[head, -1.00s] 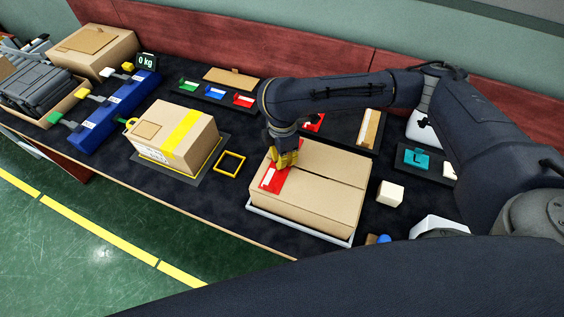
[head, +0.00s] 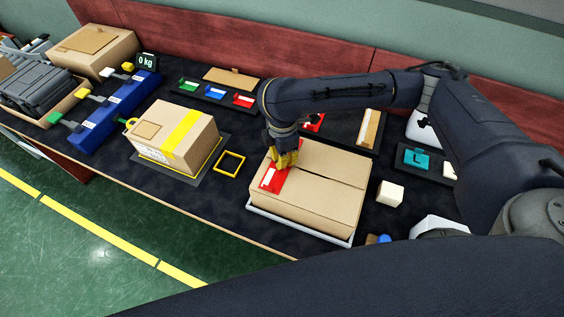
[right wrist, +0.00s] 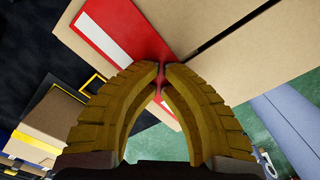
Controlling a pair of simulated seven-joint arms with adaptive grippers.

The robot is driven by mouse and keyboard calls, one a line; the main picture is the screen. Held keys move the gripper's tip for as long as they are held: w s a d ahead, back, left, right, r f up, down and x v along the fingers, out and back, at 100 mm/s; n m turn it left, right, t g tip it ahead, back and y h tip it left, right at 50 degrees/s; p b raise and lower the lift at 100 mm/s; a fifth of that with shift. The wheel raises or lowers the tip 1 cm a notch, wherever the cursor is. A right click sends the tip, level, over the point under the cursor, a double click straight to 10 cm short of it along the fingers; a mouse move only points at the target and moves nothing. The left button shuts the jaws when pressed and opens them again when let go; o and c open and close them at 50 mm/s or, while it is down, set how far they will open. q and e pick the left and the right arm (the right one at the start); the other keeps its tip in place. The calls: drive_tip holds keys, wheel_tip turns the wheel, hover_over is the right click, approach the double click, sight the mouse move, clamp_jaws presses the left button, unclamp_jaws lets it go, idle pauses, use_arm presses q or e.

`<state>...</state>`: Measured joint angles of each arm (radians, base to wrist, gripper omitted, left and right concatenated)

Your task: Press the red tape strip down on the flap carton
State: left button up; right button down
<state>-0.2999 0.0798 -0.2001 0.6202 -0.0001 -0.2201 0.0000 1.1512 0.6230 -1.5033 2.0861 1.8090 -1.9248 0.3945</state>
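The flap carton (head: 325,192) is a flat brown box in the head view, its two top flaps lying flat with a narrow seam. The red tape strip (head: 271,181) with a white label lies on its left end and also shows in the right wrist view (right wrist: 122,34). My right gripper (head: 285,165) has yellow fingers pointing down at the strip by the carton's seam. In the right wrist view its fingertips (right wrist: 161,66) nearly meet over the strip's red end. I cannot tell whether they touch it. My left gripper is not in view.
The carton sits in a pale tray (head: 300,233). A yellow-taped carton (head: 175,133) on a dark mat and a yellow square frame (head: 230,163) are to the left. A white cube (head: 390,193) is close on the right. A tape rack (head: 213,96) stands behind.

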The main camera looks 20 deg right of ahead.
drive_tip(key=shift+r, duration=3)
drive_tip(key=w+d, duration=0.1)
drive_tip(key=w, duration=0.1)
drive_tip(key=w+d+r, duration=0.1)
drive_tip(key=w+d, duration=0.1)
drive_tip(key=shift+w+d, duration=0.1)
drive_tip(key=shift+d, duration=0.1)
drive_tip(key=shift+w+d, duration=0.25)
drive_tip(key=shift+w, duration=0.05)
drive_tip(key=shift+w+d+f, duration=0.1)
drive_tip(key=shift+f, duration=3.35)
drive_tip(key=shift+f, duration=0.1)
